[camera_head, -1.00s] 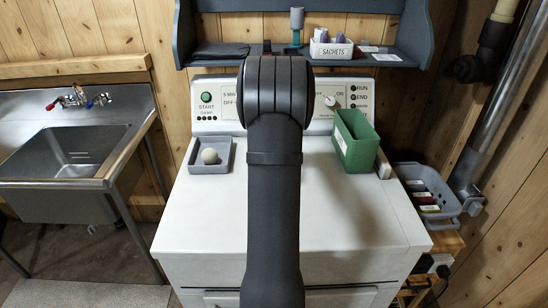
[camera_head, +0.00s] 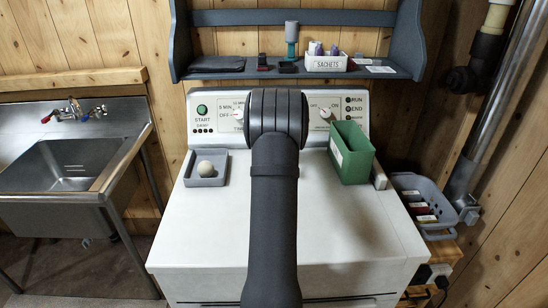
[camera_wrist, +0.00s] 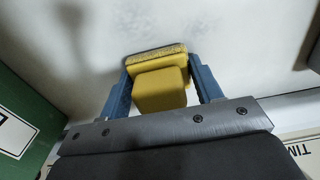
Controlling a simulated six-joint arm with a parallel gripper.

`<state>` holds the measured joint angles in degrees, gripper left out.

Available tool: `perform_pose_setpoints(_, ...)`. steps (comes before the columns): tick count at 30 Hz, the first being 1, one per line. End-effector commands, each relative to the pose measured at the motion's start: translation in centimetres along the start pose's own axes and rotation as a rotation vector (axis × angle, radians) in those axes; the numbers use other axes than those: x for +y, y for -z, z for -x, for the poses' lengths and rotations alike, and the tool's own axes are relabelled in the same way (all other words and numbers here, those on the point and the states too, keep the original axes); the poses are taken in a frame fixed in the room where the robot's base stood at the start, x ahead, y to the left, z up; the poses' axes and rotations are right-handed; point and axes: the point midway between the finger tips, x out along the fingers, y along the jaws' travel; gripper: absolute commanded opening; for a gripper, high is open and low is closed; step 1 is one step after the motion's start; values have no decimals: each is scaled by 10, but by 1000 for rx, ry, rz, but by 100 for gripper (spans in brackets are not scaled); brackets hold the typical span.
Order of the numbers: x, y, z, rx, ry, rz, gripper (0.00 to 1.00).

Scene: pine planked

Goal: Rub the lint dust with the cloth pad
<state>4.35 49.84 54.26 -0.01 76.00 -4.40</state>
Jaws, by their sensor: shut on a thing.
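In the wrist view my gripper (camera_wrist: 160,85) is shut on the yellow cloth pad (camera_wrist: 160,88), with one blue finger on each side of it. The pad's fuzzy edge faces the white machine top (camera_wrist: 225,30); I cannot tell whether it touches. In the head view my dark arm hides the gripper and the pad.
A grey tray with a pale ball (camera_head: 205,168) stands left of my arm, and a green bin (camera_head: 351,155) stands right. The control panel (camera_head: 205,120) and a shelf (camera_head: 405,72) with a sachets box (camera_head: 326,62) are behind. The front top is clear.

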Motion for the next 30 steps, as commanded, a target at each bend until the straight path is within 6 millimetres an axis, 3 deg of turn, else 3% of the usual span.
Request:
perform_pose_setpoints(24, 0, -75, -6, -2, 0, -1, 38)
perform_pose_setpoints(28, 0, -81, -2, -2, 0, -1, 38)
perform_pose_setpoints(30, 0, -80, 14, 4, -1, -1, 38)
